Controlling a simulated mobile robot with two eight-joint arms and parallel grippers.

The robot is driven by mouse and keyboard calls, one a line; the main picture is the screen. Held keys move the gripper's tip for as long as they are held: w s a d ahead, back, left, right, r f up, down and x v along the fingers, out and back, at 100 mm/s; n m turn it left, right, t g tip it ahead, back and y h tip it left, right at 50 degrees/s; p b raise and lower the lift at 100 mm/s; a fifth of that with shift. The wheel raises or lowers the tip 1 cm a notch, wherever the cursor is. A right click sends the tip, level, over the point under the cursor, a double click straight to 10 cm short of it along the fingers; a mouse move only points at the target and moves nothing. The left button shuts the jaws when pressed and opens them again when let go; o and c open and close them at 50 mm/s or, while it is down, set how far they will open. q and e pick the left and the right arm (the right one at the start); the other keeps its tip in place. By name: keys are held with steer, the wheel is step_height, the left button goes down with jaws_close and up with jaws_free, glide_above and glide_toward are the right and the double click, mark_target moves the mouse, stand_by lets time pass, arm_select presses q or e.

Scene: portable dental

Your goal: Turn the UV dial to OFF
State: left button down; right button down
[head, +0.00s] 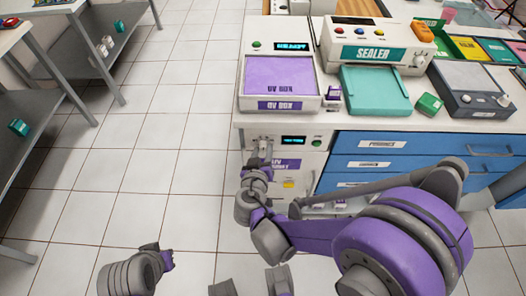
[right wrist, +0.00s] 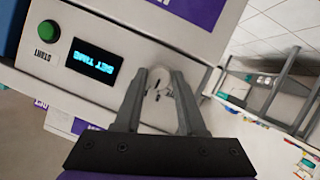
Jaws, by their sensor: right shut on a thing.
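The UV unit (head: 307,162) is a white front below the counter, with a purple label, a small lit display (head: 293,140) and a green button (head: 317,142). In the head view my right gripper (head: 262,150) is at the panel's left. My left gripper (head: 166,260) is low over the floor, its fingers unclear.
On the counter above stand the purple-lidded UV box (head: 278,75), the sealer (head: 372,50), a teal tray (head: 374,90) and a green block (head: 429,104). Blue drawers (head: 420,146) are right of the unit. Tiled floor (head: 150,130) is open to the left.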

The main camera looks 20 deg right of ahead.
steer(key=n+h, duration=0.1)
steer(key=n, duration=0.1)
steer(key=n+h+b, duration=0.1)
steer(key=n, duration=0.1)
steer(key=shift+a+f+h+b, duration=0.15)
steer(key=shift+f+h+b, duration=0.05)
steer(key=shift+h+b, duration=0.1)
steer(key=n+h+b, duration=0.1)
steer(key=n, duration=0.1)
steer(key=shift+f+n+h, duration=0.1)
steer(key=shift+n+h, duration=0.2)
steer(key=shift+n+t+h+b, duration=0.45)
steer(key=shift+n+b, duration=0.4)
steer(key=shift+n, duration=0.35)
steer(key=c, duration=0.5)
jaws_free()
steer(key=v, duration=1)
steer(key=shift+s+a+p, duration=0.25)
steer(key=shift+s+p, duration=0.1)
steer(key=shift+p, duration=0.05)
